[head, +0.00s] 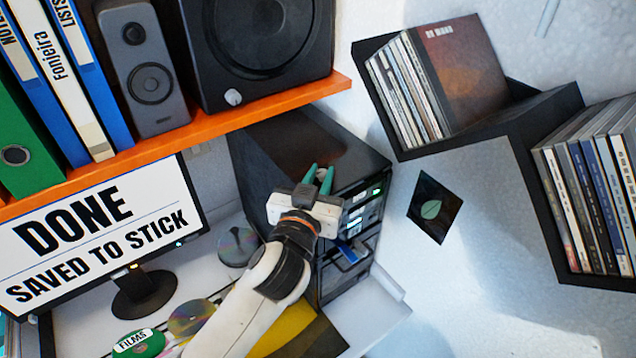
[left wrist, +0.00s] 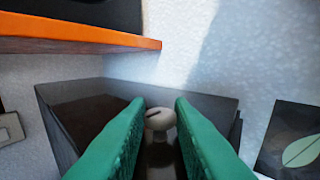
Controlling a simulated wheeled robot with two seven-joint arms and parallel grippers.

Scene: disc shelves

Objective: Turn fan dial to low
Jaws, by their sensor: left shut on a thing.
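The fan dial (left wrist: 160,119) is a small pale round knob with a short dark mark on its left part. In the left wrist view it sits between the green fingertips, with the black tower behind and around it. My left gripper (head: 319,178) reaches in over the top front of the black tower (head: 270,150); its fingers (left wrist: 160,118) are closed in on the two sides of the dial. In the head view the dial is hidden by the gripper. No low marking can be read in either view. My right gripper is in neither view.
An orange shelf (head: 205,128) with speakers and binders overhangs the tower. A monitor (head: 100,235) stands at left, with loose discs on the desk near its foot. Black record boxes (head: 520,130) hang on the right wall, and a dark leaf picture (head: 435,207) is nearer the tower.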

